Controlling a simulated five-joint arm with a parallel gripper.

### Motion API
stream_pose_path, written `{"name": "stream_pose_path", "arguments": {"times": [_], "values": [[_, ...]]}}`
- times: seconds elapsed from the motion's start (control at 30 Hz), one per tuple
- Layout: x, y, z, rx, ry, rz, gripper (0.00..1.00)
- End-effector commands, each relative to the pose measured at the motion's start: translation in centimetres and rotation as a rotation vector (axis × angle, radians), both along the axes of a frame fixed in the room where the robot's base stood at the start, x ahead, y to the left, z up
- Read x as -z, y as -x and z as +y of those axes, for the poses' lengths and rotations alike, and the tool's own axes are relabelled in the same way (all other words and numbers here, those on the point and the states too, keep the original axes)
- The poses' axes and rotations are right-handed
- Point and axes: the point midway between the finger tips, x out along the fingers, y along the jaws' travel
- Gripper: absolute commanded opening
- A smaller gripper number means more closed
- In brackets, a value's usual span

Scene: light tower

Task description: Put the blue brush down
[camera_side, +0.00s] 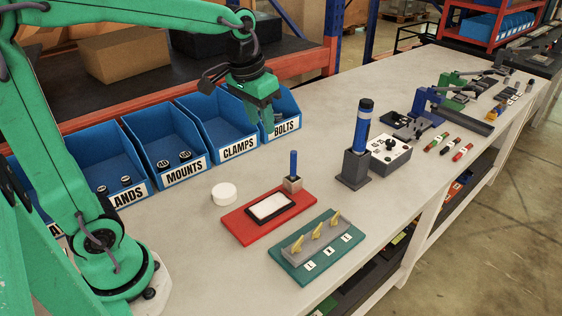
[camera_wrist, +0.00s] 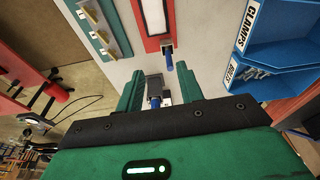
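The blue brush (camera_side: 293,162) stands upright, its blue handle up, in a small grey holder (camera_side: 293,184) at the back corner of a red board (camera_side: 238,227). In the wrist view the blue handle (camera_wrist: 168,62) shows beyond my fingers. My gripper (camera_side: 265,108) is above the bins' front edge, up and to the left of the brush and apart from it. In the wrist view its green fingers (camera_wrist: 158,92) are spread wide and appear to hold nothing. A blue post lines up between them there. The brush's lower end is hidden in the holder.
A tall blue post (camera_side: 361,135) with a black top stands in a dark block, right of the brush. A grey control box (camera_side: 388,158) is beside it. A teal board (camera_side: 284,264) with yellow switches lies in front. Blue bins (camera_side: 218,137) line the back. A white disc (camera_side: 223,194) lies left.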

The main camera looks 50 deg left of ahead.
Motion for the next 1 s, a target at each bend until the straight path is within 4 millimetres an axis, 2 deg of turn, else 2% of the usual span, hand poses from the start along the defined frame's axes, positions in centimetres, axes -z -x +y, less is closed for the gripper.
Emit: {"name": "stream_pose_path", "arguments": {"times": [0.03, 0.27, 0.6, 0.8, 1.0], "values": [[-0.4, 1.1, -0.1, 0.004, -0.001, -0.023, 0.37], [-1.1, 5.7, -0.5, 0.017, -0.004, -0.107, 0.37], [-0.2, 11.6, -0.9, 0.038, -0.009, -0.225, 0.37], [0.6, 13.5, -1.1, 0.046, -0.01, -0.266, 0.37], [0.9, 14.0, -1.1, 0.048, -0.01, -0.276, 0.37]]}}
